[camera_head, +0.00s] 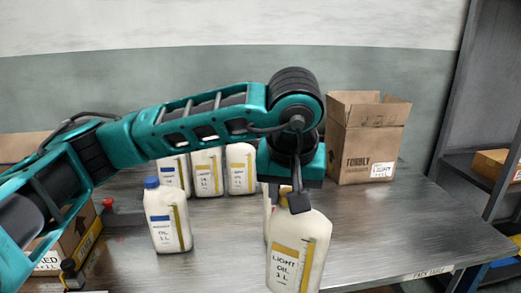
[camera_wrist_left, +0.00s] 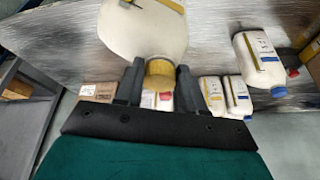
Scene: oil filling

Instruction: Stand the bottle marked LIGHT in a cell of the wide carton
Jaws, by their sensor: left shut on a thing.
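My left gripper (camera_head: 298,198) is shut on the cap of a white bottle marked LIGHT OIL 1 L (camera_head: 297,255). The bottle hangs roughly upright, near the front of the table in the head view; whether its base touches anything is out of frame. In the left wrist view the fingers (camera_wrist_left: 158,80) stand either side of its yellow cap, with the bottle body (camera_wrist_left: 145,28) beyond. A tall open carton (camera_head: 365,145) with a LIGHT label stands at the back right. Another carton (camera_head: 50,263) at the left is largely hidden by my arm. I cannot tell which is the wide carton; no cells show.
A blue-capped bottle (camera_head: 167,220) stands left of the held one. Several bottles (camera_head: 207,172) stand in a row behind. Another bottle is partly hidden behind the held one. The metal table (camera_head: 425,225) is clear at right. A shelf (camera_head: 470,165) stands at the far right.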

